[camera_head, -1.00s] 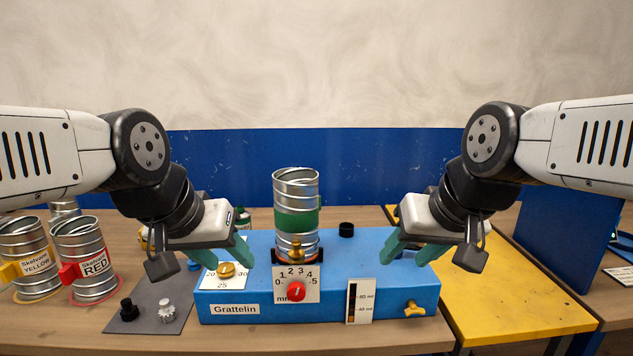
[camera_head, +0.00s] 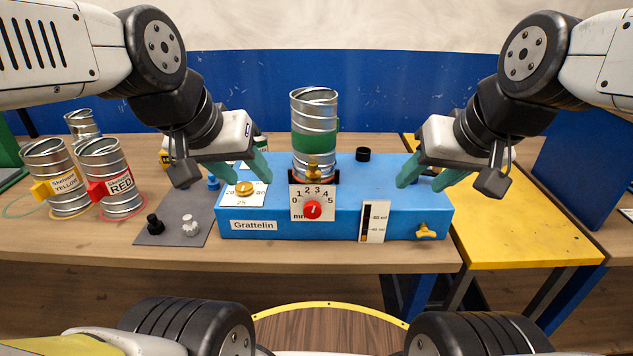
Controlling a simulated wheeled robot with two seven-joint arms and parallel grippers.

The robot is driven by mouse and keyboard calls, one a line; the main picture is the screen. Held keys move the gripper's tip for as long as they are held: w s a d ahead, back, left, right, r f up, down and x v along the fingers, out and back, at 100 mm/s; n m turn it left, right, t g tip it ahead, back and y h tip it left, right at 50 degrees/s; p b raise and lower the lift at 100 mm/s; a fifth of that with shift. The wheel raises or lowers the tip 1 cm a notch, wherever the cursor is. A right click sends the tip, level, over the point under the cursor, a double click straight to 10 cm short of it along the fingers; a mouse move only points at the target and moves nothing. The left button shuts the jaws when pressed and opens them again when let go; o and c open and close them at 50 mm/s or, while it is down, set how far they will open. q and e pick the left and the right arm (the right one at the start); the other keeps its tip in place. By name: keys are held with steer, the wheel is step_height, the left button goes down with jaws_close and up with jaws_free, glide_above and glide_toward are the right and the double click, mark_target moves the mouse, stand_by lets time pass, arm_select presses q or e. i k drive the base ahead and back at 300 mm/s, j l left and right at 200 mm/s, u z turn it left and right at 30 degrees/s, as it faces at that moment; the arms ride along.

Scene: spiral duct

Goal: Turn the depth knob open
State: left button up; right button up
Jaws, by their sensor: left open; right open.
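The red depth knob (camera_head: 312,210) sits on a white dial plate (camera_head: 299,204) marked 0 to 5 on the front of the blue Grattelin machine (camera_head: 340,223). A brass fitting (camera_head: 313,170) is just above the dial. A spiral metal duct with a green band (camera_head: 314,142) stands upright behind it. My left gripper (camera_head: 246,172) is open above the machine's left end, near a brass knob on a numbered plate (camera_head: 245,188). My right gripper (camera_head: 430,178) is open above the machine's right end. Both are empty and apart from the red knob.
A grey mat (camera_head: 177,228) holds a black and a light knob. A white gauge (camera_head: 374,221) and a yellow wing knob (camera_head: 426,231) are on the machine's front. A yellow table (camera_head: 520,228) is at right.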

mark_target(311, 208)
steer(key=k+j+u, duration=0.1)
steer(key=k, duration=1.2)
